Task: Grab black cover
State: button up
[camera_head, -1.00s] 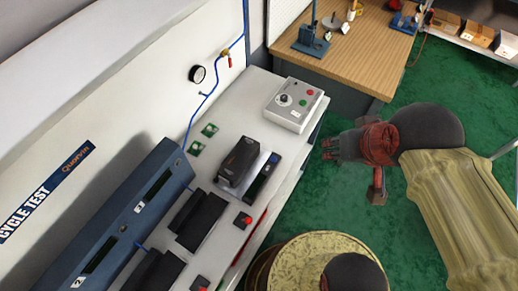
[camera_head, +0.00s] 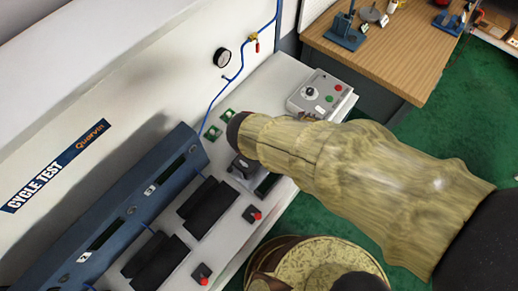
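A dark grey-black piece (camera_head: 243,168) on the white bench shows just below my arm. It sits where a dark box-shaped part stood in the earlier view, but most of that spot is hidden, so I cannot tell whether this piece is the black cover. My arm in its tan sleeve reaches from the lower right across the bench. The dark end of my gripper assembly (camera_head: 237,128) shows at the sleeve's left tip. Its fingers are hidden, so I cannot see whether they are open or touch anything.
Black flat fixtures (camera_head: 208,207) and red buttons (camera_head: 252,214) line the white bench. A blue panel (camera_head: 140,205) stands along its back. A grey control box (camera_head: 320,93) is at the bench's far end. A wooden table (camera_head: 385,50) stands beyond. Green floor is open at right.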

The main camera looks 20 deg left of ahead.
jog(key=s+a+f+n+t+y, duration=0.1)
jog(key=a+f+n+t, duration=0.1)
jog(key=a, duration=0.3)
jog(key=s+a+f+n+t+y, duration=0.1)
jog(key=s+a+f+n+t, duration=0.1)
jog(key=a+n, duration=0.3)
jog(key=s+a+f+n+t+y, duration=0.1)
jog(key=s+a+f+n+t, duration=0.1)
jog(key=a, duration=0.4)
jog(key=shift+s+a+f+n, duration=0.2)
jog(key=shift+f+n, duration=0.25)
jog(key=shift+n, duration=0.15)
jog(key=shift+s+a+f+n, duration=0.15)
jog(key=shift+f+n, duration=0.25)
jog(key=shift+n, duration=0.2)
jog(key=shift+w+f, duration=0.15)
jog(key=shift+w, duration=0.15)
jog(key=b+x, duration=0.2)
jog(key=x, duration=0.5)
jog(key=shift+w+a, duration=0.15)
jog(key=shift+c, duration=0.9)
jog(key=shift+t+y, duration=0.3)
jog(key=c, duration=1.7)
